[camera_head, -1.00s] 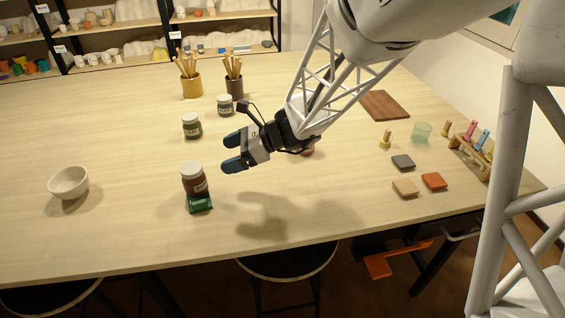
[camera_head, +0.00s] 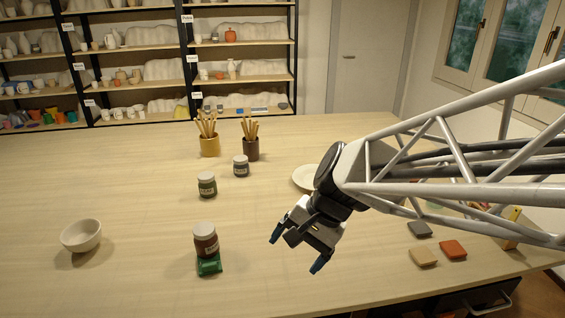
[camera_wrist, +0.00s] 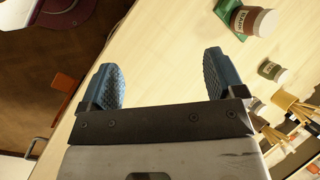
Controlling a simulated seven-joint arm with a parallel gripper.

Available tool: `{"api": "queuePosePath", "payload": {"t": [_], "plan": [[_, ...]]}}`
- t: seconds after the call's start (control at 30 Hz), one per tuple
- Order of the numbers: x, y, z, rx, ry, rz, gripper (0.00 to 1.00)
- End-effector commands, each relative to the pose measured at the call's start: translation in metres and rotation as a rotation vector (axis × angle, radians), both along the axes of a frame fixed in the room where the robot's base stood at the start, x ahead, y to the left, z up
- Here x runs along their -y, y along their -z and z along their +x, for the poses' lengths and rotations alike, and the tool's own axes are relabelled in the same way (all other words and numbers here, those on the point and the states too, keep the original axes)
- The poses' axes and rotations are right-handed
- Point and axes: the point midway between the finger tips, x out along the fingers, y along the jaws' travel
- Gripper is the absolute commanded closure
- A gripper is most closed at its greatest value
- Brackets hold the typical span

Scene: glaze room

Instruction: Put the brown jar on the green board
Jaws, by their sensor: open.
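The brown jar (camera_head: 206,240) with a pale lid stands upright on the green board (camera_head: 209,265) near the table's front. The jar covers part of the board. In the wrist view the jar (camera_wrist: 254,20) and the green board (camera_wrist: 228,14) show at the top right, and the jar appears to be on the board. My gripper (camera_head: 295,252) is open and empty, to the right of the jar and apart from it. Its two blue fingers (camera_wrist: 163,82) have a wide gap with only tabletop between them in the wrist view.
A green-labelled jar (camera_head: 207,185) and a grey jar (camera_head: 241,166) stand behind. A white bowl (camera_head: 82,235) is at left. Tool pots (camera_head: 209,145) stand at the back, a plate (camera_head: 306,178) lies behind my arm, and tiles (camera_head: 453,249) lie at right.

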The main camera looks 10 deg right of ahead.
Motion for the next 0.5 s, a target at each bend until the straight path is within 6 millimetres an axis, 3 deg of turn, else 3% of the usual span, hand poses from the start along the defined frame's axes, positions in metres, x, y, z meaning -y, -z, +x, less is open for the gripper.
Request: {"api": "queuePosePath", "payload": {"t": [0.3, 0.5], "plan": [[0.059, -0.021, -0.057, 0.243, -0.328, -0.345, 0.12], [0.082, -0.03, -0.076, 0.32, -0.463, -0.494, 0.12]]}}
